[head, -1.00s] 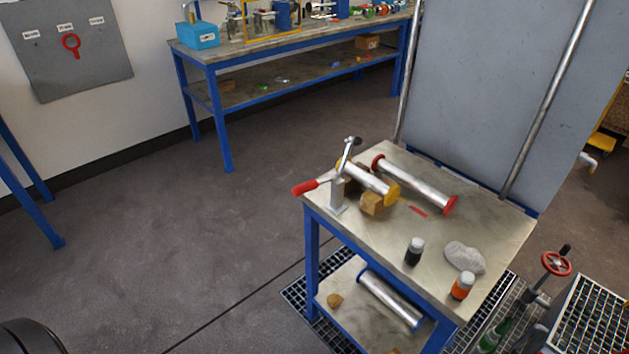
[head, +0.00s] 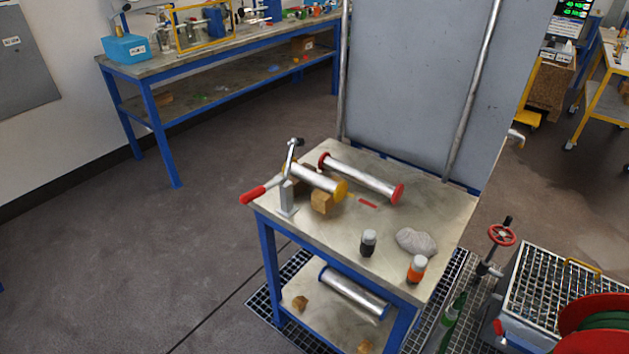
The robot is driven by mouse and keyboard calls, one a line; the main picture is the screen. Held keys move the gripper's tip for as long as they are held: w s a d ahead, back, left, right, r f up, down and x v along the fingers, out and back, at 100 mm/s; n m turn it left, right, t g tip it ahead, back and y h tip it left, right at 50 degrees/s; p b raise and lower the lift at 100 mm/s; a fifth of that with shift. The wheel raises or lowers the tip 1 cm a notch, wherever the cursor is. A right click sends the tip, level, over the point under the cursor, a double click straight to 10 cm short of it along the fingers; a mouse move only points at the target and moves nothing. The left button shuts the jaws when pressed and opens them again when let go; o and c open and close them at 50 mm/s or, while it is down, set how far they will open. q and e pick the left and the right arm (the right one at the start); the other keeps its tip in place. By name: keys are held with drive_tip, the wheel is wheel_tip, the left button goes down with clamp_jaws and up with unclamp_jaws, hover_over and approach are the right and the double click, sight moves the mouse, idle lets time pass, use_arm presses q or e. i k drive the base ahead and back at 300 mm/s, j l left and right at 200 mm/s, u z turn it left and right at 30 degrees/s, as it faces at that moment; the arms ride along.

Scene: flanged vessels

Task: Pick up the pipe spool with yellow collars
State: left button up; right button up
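The pipe spool with yellow collars (head: 318,179) is a short silver pipe on the small blue-legged table. It rests on wooden blocks (head: 321,202) near the table's left side. A clamp with a red handle (head: 262,191) stands at its left end and partly hides that end. A longer pipe spool with red collars (head: 362,177) lies behind it on the same tabletop. A third spool with blue collars (head: 353,292) lies on the table's lower shelf. Neither of my grippers is in view.
The tabletop (head: 330,236) also holds a dark-bodied bottle (head: 368,243), an orange-labelled bottle (head: 416,268) and a grey rag (head: 416,242). A grey upright panel (head: 420,80) stands behind. A red valve wheel (head: 502,235) and grated box are at right. The floor at left is clear.

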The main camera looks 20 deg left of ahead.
sight(338, 191)
drive_tip(key=i+j+u, duration=0.15)
drive_tip(key=j+u, duration=0.3)
drive_tip(key=i+j+u, duration=0.15)
drive_tip(key=u, duration=0.3)
drive_tip(key=i+j+u, duration=0.25)
drive_tip(key=u, duration=0.15)
drive_tip(key=i+j+u, duration=0.15)
drive_tip(key=u, duration=0.3)
drive_tip(key=i+j+z, duration=0.15)
drive_tip(key=i, duration=0.35)
drive_tip(key=i+j+z, duration=0.15)
drive_tip(key=i+j, duration=0.2)
drive_tip(key=i, duration=0.15)
drive_tip(key=i+z, duration=0.1)
drive_tip(key=z, duration=0.4)
drive_tip(key=i+j+z, duration=0.1)
drive_tip(key=z, duration=0.35)
drive_tip(key=i+j+z, duration=0.15)
drive_tip(key=z, duration=0.85)
drive_tip(key=i+j+z, duration=0.1)
drive_tip(key=z, duration=0.35)
drive_tip(key=j+z, duration=0.15)
drive_tip(key=z, duration=0.35)
drive_tip(key=i, duration=0.05)
